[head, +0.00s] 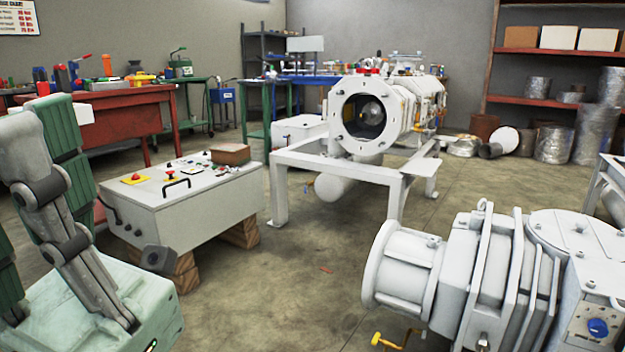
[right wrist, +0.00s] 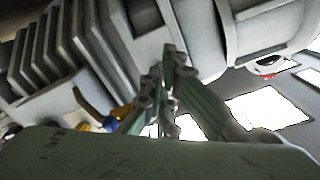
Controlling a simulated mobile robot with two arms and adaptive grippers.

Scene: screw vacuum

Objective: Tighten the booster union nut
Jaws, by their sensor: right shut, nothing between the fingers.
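A large white pump unit (head: 470,275) with a round end flange and several thick ribs fills the right foreground of the head view. Its ribbed white body (right wrist: 85,45) appears to be what crosses the top of the right wrist view. My right gripper (right wrist: 165,66) is shut and empty, with its fingertips close to the white housing; I cannot tell whether they touch it. I cannot make out the booster union nut for certain. Grey-green linkage parts of my left arm, probably the left gripper (head: 70,240), show at the left; the jaw state is unclear. My right gripper is hidden in the head view.
A yellow handle (head: 385,341) sits below the foreground pump. A second white pump (head: 362,112) stands on a white frame (head: 283,160) behind. A control box (head: 170,215) rests on wooden blocks at left. Concrete floor (head: 310,290) between them is mostly free.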

